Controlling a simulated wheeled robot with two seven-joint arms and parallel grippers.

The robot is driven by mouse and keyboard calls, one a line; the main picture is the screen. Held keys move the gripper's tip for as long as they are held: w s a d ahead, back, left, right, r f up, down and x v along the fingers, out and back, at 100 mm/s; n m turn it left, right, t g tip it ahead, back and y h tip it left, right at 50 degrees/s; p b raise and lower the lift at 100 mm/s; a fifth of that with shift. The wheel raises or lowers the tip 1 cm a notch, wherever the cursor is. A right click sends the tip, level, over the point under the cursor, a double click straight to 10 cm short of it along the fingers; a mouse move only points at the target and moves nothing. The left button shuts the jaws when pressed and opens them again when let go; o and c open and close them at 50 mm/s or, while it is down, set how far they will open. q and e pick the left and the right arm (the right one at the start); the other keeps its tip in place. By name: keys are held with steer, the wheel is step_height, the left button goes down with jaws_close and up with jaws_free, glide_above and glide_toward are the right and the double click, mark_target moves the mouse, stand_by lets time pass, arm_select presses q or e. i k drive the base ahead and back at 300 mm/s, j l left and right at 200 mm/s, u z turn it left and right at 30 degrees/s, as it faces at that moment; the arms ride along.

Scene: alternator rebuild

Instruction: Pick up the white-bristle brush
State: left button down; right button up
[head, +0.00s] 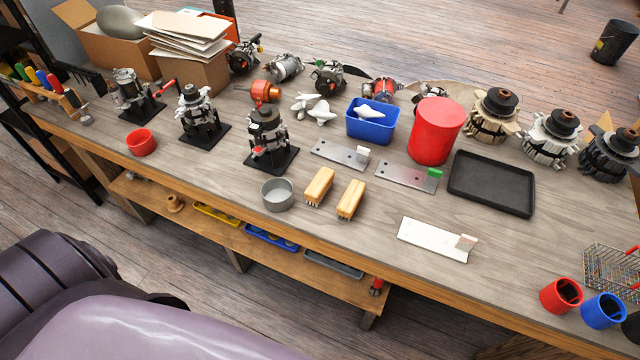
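Two brushes with pale wooden blocks lie side by side near the front edge of the workbench, at its middle. The left brush (320,184) is just right of a small grey round dish. The right brush (351,198) is a little nearer the front edge, with a narrow gap between them. Both rest bristles down, with short bristles barely showing under their front ends. I cannot tell which one has white bristles. Neither of my grippers is in the head view.
The grey dish (278,195) stands left of the brushes. Behind them are metal plates (340,153), a blue bin (371,122) and a red cylinder (435,131). A black tray (491,184) and a white plate (432,240) lie to the right. Bare bench surrounds the brushes in front.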

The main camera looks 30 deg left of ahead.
mark_target(315, 191)
steer(key=i+l+u, duration=0.15)
steer(key=l+u, duration=0.2)
steer(key=u, duration=0.7)
steer(key=j+z, duration=0.35)
steer(key=i+j, duration=0.05)
